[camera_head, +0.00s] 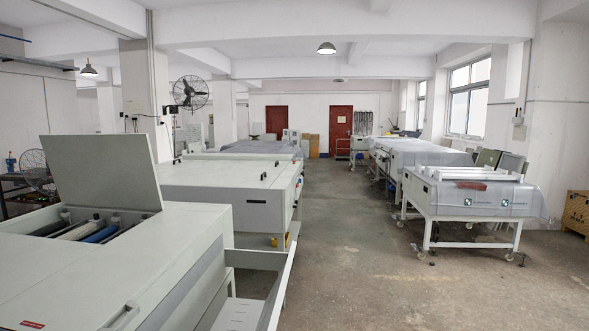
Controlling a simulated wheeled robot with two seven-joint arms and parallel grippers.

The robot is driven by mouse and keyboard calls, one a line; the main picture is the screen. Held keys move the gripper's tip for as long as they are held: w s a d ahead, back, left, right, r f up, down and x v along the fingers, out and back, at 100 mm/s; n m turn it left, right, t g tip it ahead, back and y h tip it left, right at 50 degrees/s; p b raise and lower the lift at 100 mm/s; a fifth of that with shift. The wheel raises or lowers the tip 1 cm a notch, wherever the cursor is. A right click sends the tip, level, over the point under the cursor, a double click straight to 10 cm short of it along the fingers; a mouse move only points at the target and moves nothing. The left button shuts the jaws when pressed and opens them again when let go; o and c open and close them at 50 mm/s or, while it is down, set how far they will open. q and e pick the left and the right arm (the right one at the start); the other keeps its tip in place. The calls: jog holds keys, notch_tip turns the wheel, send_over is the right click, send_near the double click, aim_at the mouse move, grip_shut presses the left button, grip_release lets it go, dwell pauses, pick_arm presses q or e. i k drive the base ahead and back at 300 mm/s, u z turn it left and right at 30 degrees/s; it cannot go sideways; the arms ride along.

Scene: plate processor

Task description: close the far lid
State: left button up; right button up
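A raised grey lid (103,173) stands open, tilted slightly back, on the white plate processor (160,255) at the front left. Below the lid is an open bay with dark, white and blue rollers (100,232). A small handle (122,316) sits on the machine's top near the bottom edge of the view. Another white machine (225,180) behind it has a flat top with small dark handles, and no raised lid shows on it. Neither of my grippers is in view.
A tray-like side frame (262,295) juts out to the right of the near machine. Covered wheeled tables (470,205) stand at the right. The concrete floor (390,265) between the two rows is clear. A wooden crate (577,213) is at the right wall.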

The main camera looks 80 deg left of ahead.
aim_at(116, 171)
jog(key=u, duration=0.95)
jog(key=i, duration=1.65)
jog(key=u, duration=1.7)
jog(key=i, duration=3.7)
jog(key=u, duration=1.1)
jog(key=i, duration=0.7)
jog(key=u, duration=0.05)
